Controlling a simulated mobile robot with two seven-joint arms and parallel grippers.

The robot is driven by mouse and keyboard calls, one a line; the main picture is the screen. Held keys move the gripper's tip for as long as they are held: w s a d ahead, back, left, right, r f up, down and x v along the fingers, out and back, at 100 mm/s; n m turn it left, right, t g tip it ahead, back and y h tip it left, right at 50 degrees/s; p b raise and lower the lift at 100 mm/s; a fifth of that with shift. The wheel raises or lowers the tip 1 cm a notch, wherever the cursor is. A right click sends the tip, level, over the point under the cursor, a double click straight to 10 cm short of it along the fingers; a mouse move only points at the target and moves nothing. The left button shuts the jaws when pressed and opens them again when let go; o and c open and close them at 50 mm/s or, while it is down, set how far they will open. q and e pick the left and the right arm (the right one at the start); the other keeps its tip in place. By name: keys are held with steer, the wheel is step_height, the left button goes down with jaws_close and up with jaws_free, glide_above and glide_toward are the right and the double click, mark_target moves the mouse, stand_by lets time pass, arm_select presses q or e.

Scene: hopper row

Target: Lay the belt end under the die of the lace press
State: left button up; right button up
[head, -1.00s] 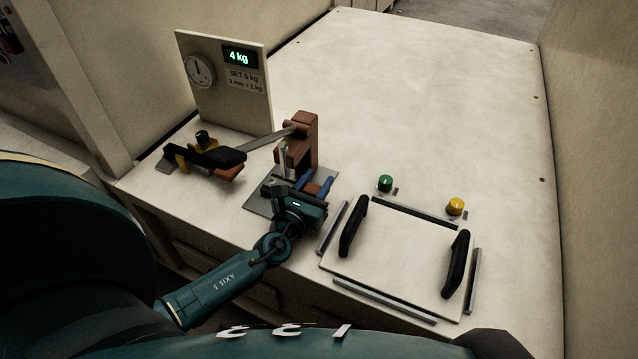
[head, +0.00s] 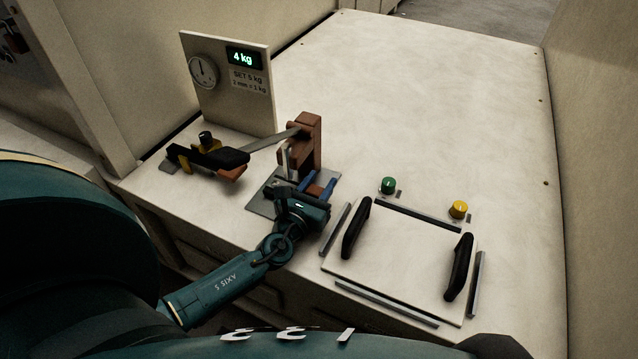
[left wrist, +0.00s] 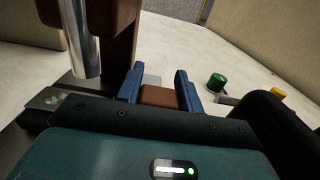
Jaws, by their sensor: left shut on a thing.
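The lace press stands at the table's left, with a brown upright (head: 308,140), a silver die post (head: 290,160) and a grey base plate (head: 262,206). The die post also shows in the left wrist view (left wrist: 80,38). My left gripper (head: 319,184) is low over the right part of the plate, its blue fingers shut on the brown belt end (left wrist: 160,97). The belt end is to the right of the die post, not beneath it in the wrist view. The gripper body hides part of the plate. My right gripper is not in view.
A black-handled lever (head: 215,158) lies left of the press. Behind stands a board with dial and "4 kg" display (head: 243,57). At right are a panel (head: 400,248) with two black handles, a green knob (head: 388,185) and a yellow knob (head: 459,209). The table behind is clear.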

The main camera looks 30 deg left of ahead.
mark_target(313, 193)
arm_select(q)
steer(key=shift+f, duration=0.15)
steer(key=o, duration=1.2)
steer(key=shift+s, duration=0.15)
steer(key=shift+s+d, duration=0.1)
steer(key=shift+s, duration=1.3)
